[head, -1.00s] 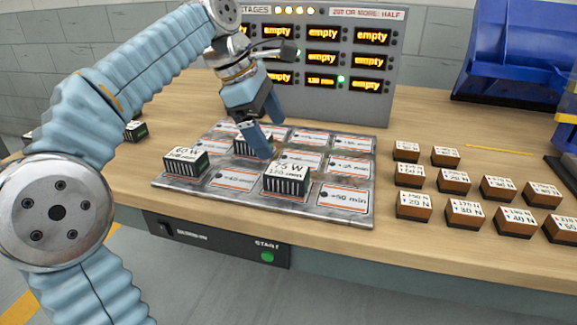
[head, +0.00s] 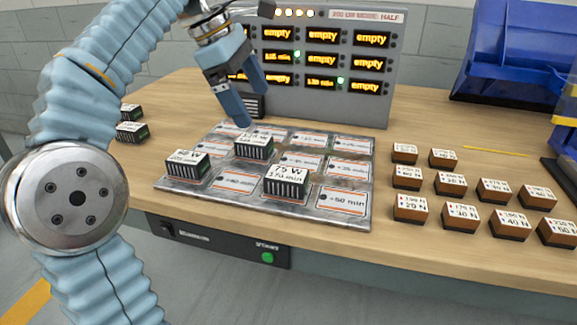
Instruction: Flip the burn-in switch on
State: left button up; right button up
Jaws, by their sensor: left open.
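The burn-in switch (head: 168,229) is a small black rocker at the left end of the dark panel (head: 215,258) on the bench's front edge. Its label beside it is blurred, and I cannot tell its position. A green start button (head: 267,257) is at the panel's right end. My left gripper (head: 252,103) is open and empty, fingers pointing down, above the back of the grey slotted tray (head: 230,205). It is well above and right of the switch, apart from it. My right gripper is not in view.
Black carriers stand on the tray: a left one (head: 187,165), a back one (head: 254,147) and a front one (head: 286,182). Several brown blocks (head: 463,215) stand at right. A display board (head: 372,103) and blue bins (head: 515,50) are behind. The space before the panel looks clear.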

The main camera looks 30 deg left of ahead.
aim_at(166, 230)
jog(key=k, duration=1)
